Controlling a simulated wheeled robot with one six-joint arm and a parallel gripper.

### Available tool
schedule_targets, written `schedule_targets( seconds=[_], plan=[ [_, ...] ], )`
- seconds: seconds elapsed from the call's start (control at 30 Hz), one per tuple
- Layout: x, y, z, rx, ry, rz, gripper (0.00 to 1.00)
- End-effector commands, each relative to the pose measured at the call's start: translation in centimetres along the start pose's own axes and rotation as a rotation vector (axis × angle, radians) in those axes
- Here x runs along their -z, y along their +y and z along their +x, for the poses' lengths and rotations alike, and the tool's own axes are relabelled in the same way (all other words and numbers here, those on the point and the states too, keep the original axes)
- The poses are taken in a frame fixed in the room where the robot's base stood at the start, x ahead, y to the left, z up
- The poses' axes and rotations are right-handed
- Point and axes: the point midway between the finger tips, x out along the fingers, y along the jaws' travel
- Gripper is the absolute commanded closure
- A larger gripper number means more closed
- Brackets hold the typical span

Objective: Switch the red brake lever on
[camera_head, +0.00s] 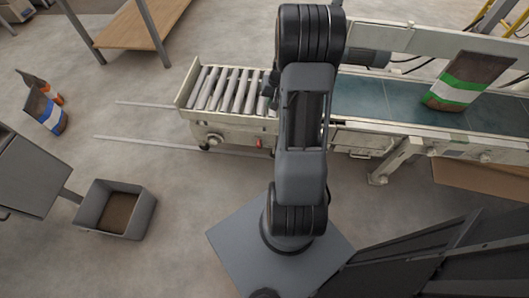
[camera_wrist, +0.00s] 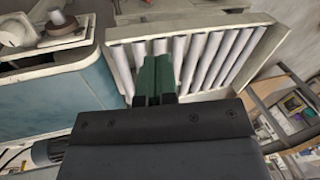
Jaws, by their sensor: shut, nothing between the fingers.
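The red brake lever (camera_head: 258,143) is a small red part on the front side of the roller section, just left of my arm in the head view. Its exact position is too small to tell. It does not show in the wrist view. My gripper (camera_wrist: 155,72) has dark green fingers, shut together and empty. In the wrist view they are in front of the roller bed (camera_wrist: 119,70). In the head view my arm hides most of the gripper, which is near the right end of the rollers.
A conveyor belt (camera_head: 385,98) runs right from the rollers and carries a bag with a green band (camera_head: 455,92). A grey bin (camera_head: 143,214) stands on the floor at lower left. Two bags (camera_head: 48,113) stand at far left.

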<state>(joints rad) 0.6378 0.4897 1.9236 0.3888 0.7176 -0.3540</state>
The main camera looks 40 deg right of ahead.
Motion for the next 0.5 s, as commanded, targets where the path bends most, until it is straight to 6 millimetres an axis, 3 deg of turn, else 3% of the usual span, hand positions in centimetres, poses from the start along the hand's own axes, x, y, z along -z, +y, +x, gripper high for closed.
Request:
schedule_targets(
  seconds=[0.03, 0.2, 0.33, 0.5],
  plan=[
    [0.4, 2.7, 4.0, 0.009, -0.008, 0.045, 1.00],
    [1.1, 8.1, 9.9, 0.031, -0.011, 0.138, 1.00],
    [1.2, 10.2, 12.1, 0.041, -0.012, 0.176, 1.00],
    [1.2, 11.1, 12.9, 0.044, -0.011, 0.190, 1.00]
  ],
)
